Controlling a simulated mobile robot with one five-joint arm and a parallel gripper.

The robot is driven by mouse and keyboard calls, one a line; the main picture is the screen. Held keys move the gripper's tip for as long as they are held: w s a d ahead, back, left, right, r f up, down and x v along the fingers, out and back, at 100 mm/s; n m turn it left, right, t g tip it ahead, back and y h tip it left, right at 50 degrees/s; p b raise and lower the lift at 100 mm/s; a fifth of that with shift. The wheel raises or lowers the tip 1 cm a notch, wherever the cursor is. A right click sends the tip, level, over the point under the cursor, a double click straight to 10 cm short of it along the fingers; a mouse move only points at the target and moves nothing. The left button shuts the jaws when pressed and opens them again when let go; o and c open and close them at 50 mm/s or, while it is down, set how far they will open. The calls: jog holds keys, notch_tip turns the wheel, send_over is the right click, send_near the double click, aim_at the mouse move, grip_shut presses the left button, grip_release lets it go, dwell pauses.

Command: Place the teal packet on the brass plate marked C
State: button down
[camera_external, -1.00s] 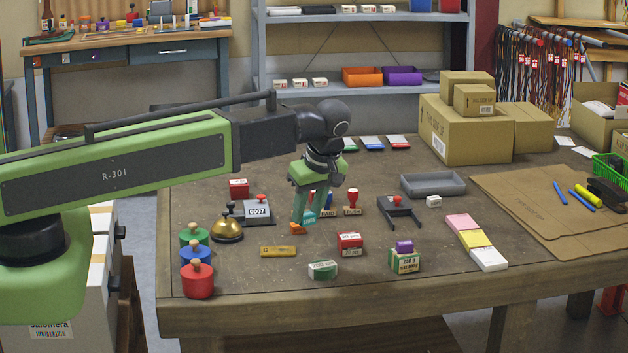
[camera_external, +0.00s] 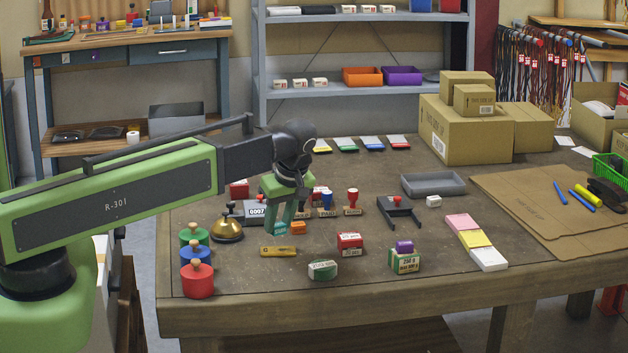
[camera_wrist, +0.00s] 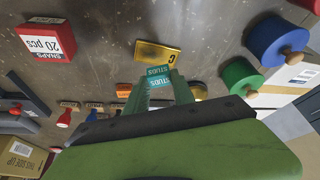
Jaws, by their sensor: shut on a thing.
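The teal packet (camera_external: 281,228), labelled STUDS, is between the fingertips of my gripper (camera_external: 284,216), which is shut on it. In the wrist view the packet (camera_wrist: 159,71) shows at the fingertips (camera_wrist: 160,83). The brass plate (camera_external: 279,251) lies flat on the table, just in front of and below the packet in the external view. In the wrist view the plate (camera_wrist: 158,53), with the mark C, lies just beyond the packet. Its near edge is close to or partly covered by the packet; the exact height gap cannot be told.
A small orange block (camera_external: 298,228) lies right of the packet. The bell (camera_external: 227,230) and round knobbed weights (camera_external: 197,280) stand to the left. The SNAPS box (camera_external: 350,243) is right of the plate and a green-white eraser-like box (camera_external: 323,270) is in front right.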

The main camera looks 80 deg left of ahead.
aim_at(280, 229)
notch_tip(280, 229, down, 4)
jog(key=b, duration=0.4)
jog(key=shift+f, duration=0.25)
jog(key=shift+r, duration=0.25)
jog(key=shift+f, duration=0.2)
jog(key=c, duration=1.1)
grip_release()
jog(key=shift+o, duration=0.2)
jog(key=shift+r, duration=0.1)
jog(key=shift+r+p, duration=0.45)
jog(key=shift+r, duration=0.05)
jog(key=p+v, duration=1)
jog(key=v, duration=0.1)
jog(key=shift+w+d, duration=0.15)
jog(key=shift+d, duration=0.15)
